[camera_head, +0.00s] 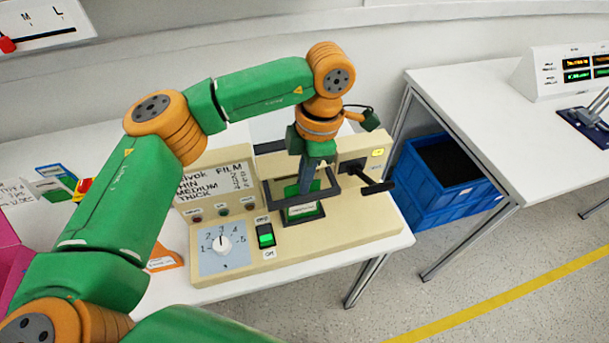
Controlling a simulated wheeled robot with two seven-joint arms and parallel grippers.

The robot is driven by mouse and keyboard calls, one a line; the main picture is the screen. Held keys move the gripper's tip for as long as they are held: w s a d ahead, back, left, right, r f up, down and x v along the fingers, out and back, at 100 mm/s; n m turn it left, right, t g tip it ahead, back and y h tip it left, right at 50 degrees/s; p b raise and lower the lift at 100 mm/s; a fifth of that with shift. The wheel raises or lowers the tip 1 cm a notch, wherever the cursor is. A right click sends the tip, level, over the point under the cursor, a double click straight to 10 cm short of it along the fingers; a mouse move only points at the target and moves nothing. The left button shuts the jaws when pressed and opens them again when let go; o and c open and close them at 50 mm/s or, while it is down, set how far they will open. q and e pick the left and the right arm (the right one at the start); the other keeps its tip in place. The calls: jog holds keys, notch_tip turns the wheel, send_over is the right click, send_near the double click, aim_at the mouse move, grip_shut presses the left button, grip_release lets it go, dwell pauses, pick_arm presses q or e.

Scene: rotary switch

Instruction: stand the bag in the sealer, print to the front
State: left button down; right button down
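The sealer (345,234) is a beige machine on the white table, with a dial, a lit green switch and a dark jaw frame. The bag (291,190) is small, green and dark, with a pale printed label low on the side facing me. It stands about upright in the sealer's slot, inside the dark frame. My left gripper (306,186) reaches down from above with its narrow dark fingers close together at the bag's upper part. It looks shut on the bag; the fingertips are partly hidden. My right gripper is not in view.
The dial (222,245) points near 3. A film chart (215,183) stands on the sealer's back panel. A dark lever (375,187) sticks out at its right. Small packets (52,184) lie at the left. Blue crates (435,185) stand between the two tables.

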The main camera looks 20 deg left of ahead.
pick_arm(q)
jog(key=shift+w+f, duration=0.15)
jog(key=c, duration=1.1)
grip_release()
jog(key=shift+o, duration=0.2)
notch_tip(320, 180, up, 12)
jog(key=d+p, duration=0.1)
jog(key=shift+w+d, duration=0.25)
jog(key=shift+w, duration=0.2)
